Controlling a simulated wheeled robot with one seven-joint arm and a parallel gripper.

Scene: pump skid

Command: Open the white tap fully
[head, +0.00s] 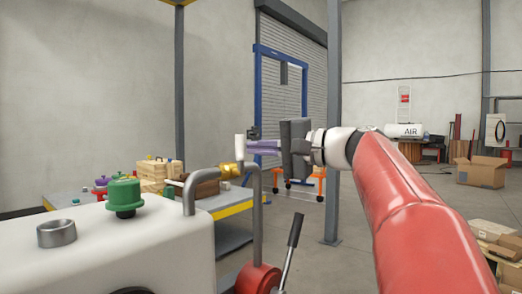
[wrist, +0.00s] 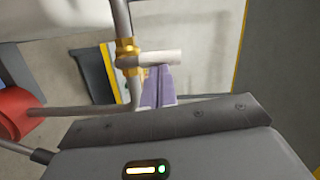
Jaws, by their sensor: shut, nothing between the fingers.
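The white tap is a short white lever (head: 240,148) on a brass valve body (head: 230,171) in a grey pipe. In the head view the lever stands upright above the brass. In the wrist view the lever (wrist: 162,58) sticks out to the right, across the line of the pipe. My gripper (head: 252,147) has purple fingers, shut together and empty, just right of the lever. In the wrist view the fingers (wrist: 159,72) end right at the lever, overlapping it in the picture; I cannot tell whether they touch.
A white tank (head: 110,240) with a green knob (head: 124,193) stands at front left. A red part with a dark lever (head: 292,245) is below the tap. Behind is a table with wooden crates (head: 158,172). Cardboard boxes (head: 482,171) lie on the floor at right.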

